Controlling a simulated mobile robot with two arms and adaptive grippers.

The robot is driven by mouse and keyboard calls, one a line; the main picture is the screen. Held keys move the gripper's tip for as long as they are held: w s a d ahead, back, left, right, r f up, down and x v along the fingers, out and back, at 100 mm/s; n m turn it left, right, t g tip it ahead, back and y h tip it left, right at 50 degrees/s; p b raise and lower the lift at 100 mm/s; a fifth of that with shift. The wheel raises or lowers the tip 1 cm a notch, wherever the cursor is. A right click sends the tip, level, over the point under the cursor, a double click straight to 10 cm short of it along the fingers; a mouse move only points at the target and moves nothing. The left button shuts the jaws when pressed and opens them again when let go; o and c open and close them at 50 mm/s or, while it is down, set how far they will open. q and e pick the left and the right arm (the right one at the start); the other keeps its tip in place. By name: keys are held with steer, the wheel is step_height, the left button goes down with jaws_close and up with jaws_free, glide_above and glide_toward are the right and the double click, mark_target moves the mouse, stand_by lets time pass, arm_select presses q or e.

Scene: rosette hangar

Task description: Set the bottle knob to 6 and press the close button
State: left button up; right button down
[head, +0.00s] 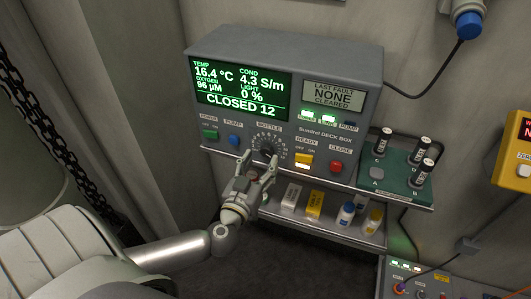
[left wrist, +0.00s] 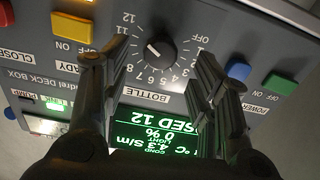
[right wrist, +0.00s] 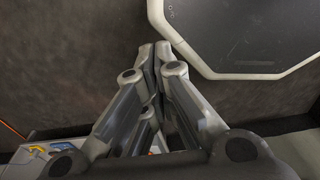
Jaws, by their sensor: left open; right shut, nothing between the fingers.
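The dark round bottle knob (head: 266,149) sits in a numbered dial on the grey deck box (head: 286,58). In the left wrist view the knob (left wrist: 160,52) appears upside down, with a white mark toward the upper left; the number it meets is hard to tell. The box's screen (head: 242,88) reads "CLOSED 12". My left gripper (head: 260,158) is open, its fingers either side of the knob and apart from it. The red close button (head: 336,167) is right of the knob, with nothing on it. My right gripper (right wrist: 158,55) is shut and empty, away from the panel.
A yellow ready switch (head: 304,159) sits between knob and close button; a blue pump button (head: 234,140) and green power switch (head: 210,134) are to the left. A shelf below holds small boxes and bottles.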

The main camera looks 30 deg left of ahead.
mark_target(266, 153)
arm_select(q)
steer(key=shift+x, duration=2.05)
arm_select(e)
steer(key=shift+d+r, duration=0.15)
steer(key=shift+d, duration=0.5)
